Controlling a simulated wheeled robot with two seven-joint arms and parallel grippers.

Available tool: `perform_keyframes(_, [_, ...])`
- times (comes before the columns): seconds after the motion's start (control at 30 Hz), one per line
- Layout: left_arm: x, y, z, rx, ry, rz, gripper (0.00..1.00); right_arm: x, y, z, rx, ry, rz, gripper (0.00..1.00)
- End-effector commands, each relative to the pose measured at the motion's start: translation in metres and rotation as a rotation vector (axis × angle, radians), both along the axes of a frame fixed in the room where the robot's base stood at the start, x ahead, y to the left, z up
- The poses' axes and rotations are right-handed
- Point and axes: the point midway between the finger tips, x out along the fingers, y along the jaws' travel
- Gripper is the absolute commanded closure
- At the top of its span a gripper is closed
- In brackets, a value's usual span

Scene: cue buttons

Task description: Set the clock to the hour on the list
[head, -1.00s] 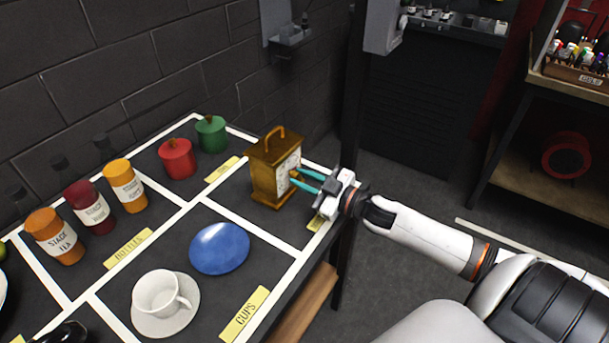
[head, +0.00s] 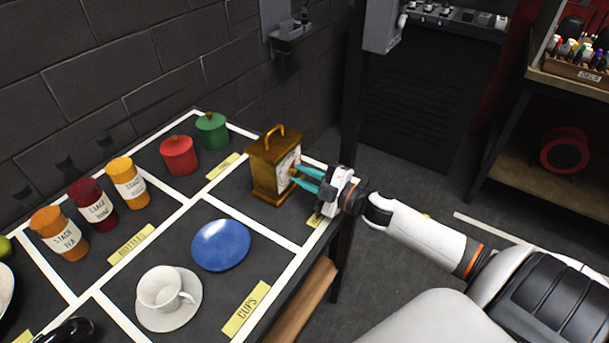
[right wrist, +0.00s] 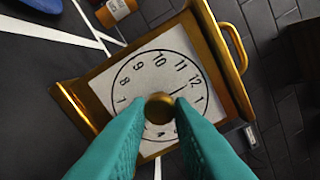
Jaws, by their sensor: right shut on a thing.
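The clock (head: 262,178) is a brass-coloured box with a top handle, standing upright at the far right of the table. Its white face (right wrist: 150,72) with black numerals shows in the right wrist view, where it looks tilted. A round brass knob (right wrist: 159,104) sits at the middle of the face. My right gripper (head: 297,174) has teal fingers and is shut on the knob; its fingertips also show in the right wrist view (right wrist: 160,110). The fingers hide the lower part of the face, and I cannot read the hand clearly. My left gripper and the list are not in view.
A red canister (head: 180,156) and a green canister (head: 212,131) stand behind the clock's left. A blue plate (head: 220,245) and a white cup (head: 161,287) on a saucer lie nearer. Several labelled bottles stand left. A brick wall (head: 110,60) runs behind.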

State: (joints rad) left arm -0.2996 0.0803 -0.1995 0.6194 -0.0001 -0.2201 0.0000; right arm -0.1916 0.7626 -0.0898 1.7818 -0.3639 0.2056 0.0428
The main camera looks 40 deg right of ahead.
Motion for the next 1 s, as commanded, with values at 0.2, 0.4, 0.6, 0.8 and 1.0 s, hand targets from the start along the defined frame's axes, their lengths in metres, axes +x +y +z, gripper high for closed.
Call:
perform_keyframes(0.2, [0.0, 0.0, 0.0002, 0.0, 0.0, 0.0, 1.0, -0.0004, 0.0006, -0.0002, -0.012, -0.005, 0.002, 1.0])
perform_keyframes(0.4, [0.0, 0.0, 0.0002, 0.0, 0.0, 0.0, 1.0, -0.0004, 0.0006, -0.0003, -0.012, -0.005, 0.002, 1.0])
perform_keyframes(0.6, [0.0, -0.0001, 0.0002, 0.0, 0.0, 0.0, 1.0, -0.0003, 0.0005, -0.0004, -0.011, -0.004, 0.001, 0.58])
perform_keyframes(0.8, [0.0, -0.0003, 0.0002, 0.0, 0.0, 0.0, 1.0, -0.0002, 0.0002, -0.0003, -0.011, -0.004, 0.001, 0.58])
perform_keyframes(1.0, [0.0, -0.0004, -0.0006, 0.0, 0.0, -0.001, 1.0, -0.0065, -0.0027, -0.0015, -0.011, -0.002, -0.001, 0.58])
